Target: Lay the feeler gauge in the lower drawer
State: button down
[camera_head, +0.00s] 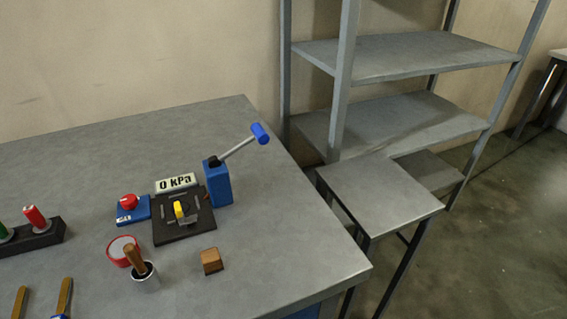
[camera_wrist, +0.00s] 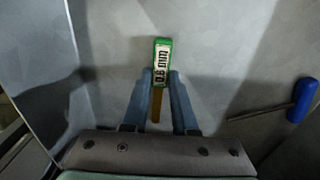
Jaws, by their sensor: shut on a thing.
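The feeler gauge (camera_wrist: 161,62), a strip with a green-edged white label reading 0.8 mm and an orange-brown shank, is in the wrist view. My gripper (camera_wrist: 160,78) is shut on it, with one blue finger on each side of the shank. The labelled end points away from my palm. A plain grey surface lies behind it; I cannot tell how far off it is or whether it belongs to a drawer. The head view shows neither my gripper nor the gauge. The lower drawer cannot be made out in either view.
In the wrist view, a blue-handled rod (camera_wrist: 301,100) is at the right, and a grey panel edge (camera_wrist: 82,70) runs along the left. In the head view, the bench (camera_head: 290,230) holds a blue lever pump (camera_head: 218,186), a wooden block (camera_head: 212,261) and a cup (camera_head: 146,281).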

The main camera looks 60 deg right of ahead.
jog(key=c, duration=0.7)
grip_release()
notch_tip(320, 180, up, 12)
jog(key=p, duration=0.4)
